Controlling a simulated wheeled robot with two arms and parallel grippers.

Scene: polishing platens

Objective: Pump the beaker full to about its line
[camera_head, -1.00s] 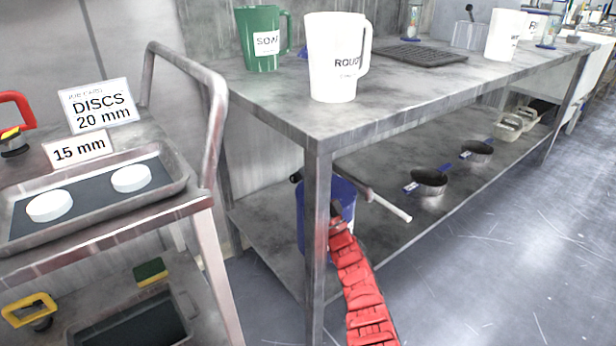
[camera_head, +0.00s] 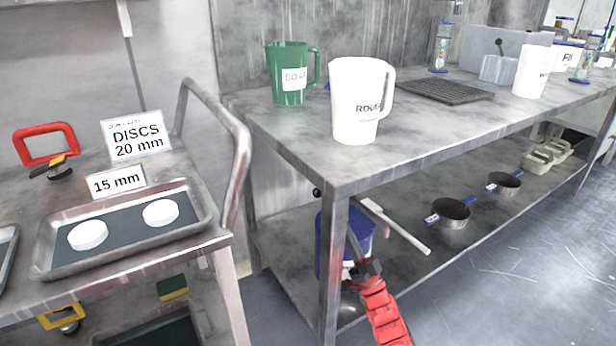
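No beaker with a fill line can be made out for certain. A tall clear vessel with a blue base (camera_head: 441,48) stands at the back of the steel bench (camera_head: 420,135). A similar clear vessel (camera_head: 585,62) stands farther right. A white jug (camera_head: 358,118), its lettering only partly readable, stands near the bench's front left corner, with a green jug (camera_head: 289,90) marked SOAP behind it. A blue container (camera_head: 362,232) stands on the lower shelf, partly hidden by the bench leg. No pump is clearly identifiable.
A cart (camera_head: 218,238) at left holds a tray (camera_head: 205,215) with two white discs. A red segmented piece (camera_head: 382,312) rises beside the leg. Pans (camera_head: 451,213) sit on the lower shelf. Floor (camera_head: 500,285) at right is clear.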

